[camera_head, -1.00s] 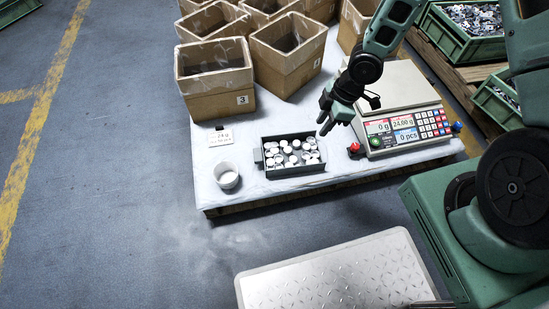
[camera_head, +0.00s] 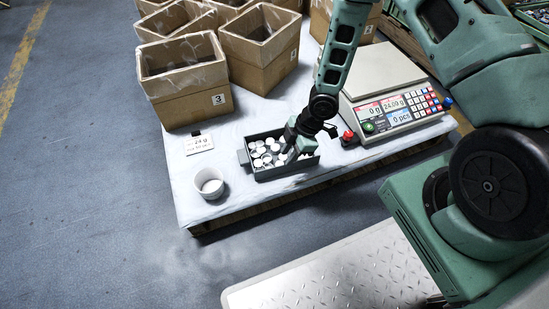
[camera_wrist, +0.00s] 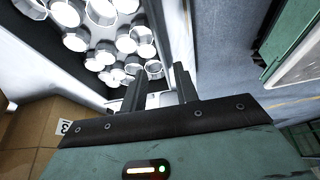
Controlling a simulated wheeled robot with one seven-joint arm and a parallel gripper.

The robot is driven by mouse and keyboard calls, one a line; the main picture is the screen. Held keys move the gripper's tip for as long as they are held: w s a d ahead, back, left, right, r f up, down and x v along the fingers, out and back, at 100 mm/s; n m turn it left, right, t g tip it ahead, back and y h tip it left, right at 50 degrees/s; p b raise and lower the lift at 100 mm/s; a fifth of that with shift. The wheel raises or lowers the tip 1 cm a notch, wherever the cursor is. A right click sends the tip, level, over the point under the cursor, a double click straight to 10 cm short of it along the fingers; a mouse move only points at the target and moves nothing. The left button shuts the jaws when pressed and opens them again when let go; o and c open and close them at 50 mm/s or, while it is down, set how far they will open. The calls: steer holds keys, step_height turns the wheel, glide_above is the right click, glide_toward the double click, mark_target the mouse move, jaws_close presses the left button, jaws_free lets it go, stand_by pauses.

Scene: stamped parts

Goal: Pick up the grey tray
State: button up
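The grey tray (camera_head: 287,173) is a dark, shallow box on the white-covered table. It holds several round, shiny metal parts and has a tab at its left end. My gripper (camera_head: 297,151) is low over the tray's right part and hides some of it. In the wrist view, my gripper's two fingers (camera_wrist: 159,80) are apart. The tray's dark wall (camera_wrist: 157,25) runs toward the gap between them, with the parts on the left side. I cannot tell whether the fingers touch the wall.
A scale (camera_head: 385,75) with a red button beside it stands close on the right. A white cup (camera_head: 209,184) and a small sign (camera_head: 198,144) are left of the tray. Cardboard boxes (camera_head: 190,98) stand behind. The table's front edge is just before the tray.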

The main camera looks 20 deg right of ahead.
mark_target(281, 166)
steer(key=shift+s+b+x, duration=0.2)
steer(key=shift+b+x, duration=1.95)
steer(key=shift+x, duration=0.8)
steer(key=shift+a+r, duration=0.1)
jaws_close()
